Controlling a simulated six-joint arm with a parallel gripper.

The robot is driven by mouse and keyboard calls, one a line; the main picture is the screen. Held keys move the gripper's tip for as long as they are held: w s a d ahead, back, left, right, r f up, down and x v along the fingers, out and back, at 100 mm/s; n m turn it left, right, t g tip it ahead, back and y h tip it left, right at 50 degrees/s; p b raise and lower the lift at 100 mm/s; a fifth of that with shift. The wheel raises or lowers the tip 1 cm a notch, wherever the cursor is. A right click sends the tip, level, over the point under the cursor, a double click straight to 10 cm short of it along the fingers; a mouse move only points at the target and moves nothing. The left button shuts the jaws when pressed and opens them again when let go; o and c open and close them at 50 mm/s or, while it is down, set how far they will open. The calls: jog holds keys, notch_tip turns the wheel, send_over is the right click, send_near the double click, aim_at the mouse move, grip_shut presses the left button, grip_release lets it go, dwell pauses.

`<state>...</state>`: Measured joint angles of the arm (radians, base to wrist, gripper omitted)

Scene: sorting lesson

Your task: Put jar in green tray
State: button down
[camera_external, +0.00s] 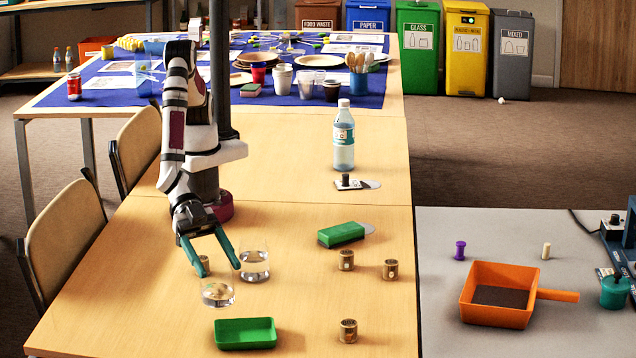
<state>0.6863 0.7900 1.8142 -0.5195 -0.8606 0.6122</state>
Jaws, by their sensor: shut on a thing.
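My gripper (218,270) has teal fingers that point down toward the table. It is shut on a clear glass vessel (217,294), which I take to be the jar; its upper part is hard to make out between the fingers. I cannot tell whether its base touches the table. The green tray (246,344) is shallow and looks empty. It sits at the front of the wooden table, a little below and right of the glass vessel in the picture.
A second clear glass (254,268) stands close to the right finger. A small metal tin (203,262) is behind the fingers, with more tins (346,260) to the right.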

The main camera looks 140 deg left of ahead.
jog(key=w+a+f, duration=0.1)
jog(key=f, duration=0.1)
jog(key=w+a+f, duration=0.1)
jog(key=w+f, duration=0.1)
jog(key=w+a+f, duration=0.1)
jog(key=f, duration=0.2)
jog(key=shift+w, duration=0.15)
jog(key=shift+f, duration=0.1)
grip_release()
